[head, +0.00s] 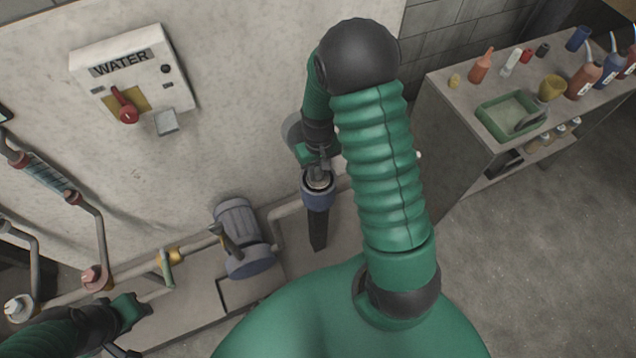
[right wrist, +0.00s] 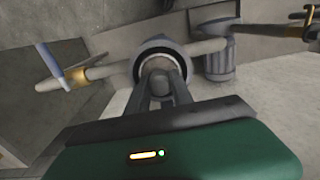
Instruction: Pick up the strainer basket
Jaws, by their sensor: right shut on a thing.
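My right gripper (head: 318,178) reaches down to the mouth of a blue-rimmed housing (head: 317,202) on the pipe by the wall. In the right wrist view my right gripper's dark fingers (right wrist: 162,82) are shut on a pale round end in the middle of the ringed opening. I take this end to be the strainer basket (right wrist: 157,64); its lower part is hidden inside the housing (right wrist: 180,50). My left gripper (head: 128,312) is at the lower left near the pipes, and its jaws do not show clearly.
A grey motor-like pump (head: 240,235) stands left of the housing. Pipes with a brass fitting (head: 170,256) run along the wall. A WATER box (head: 135,75) with a red handle hangs above. A bench (head: 465,120) at right holds bottles and a green tray (head: 490,125).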

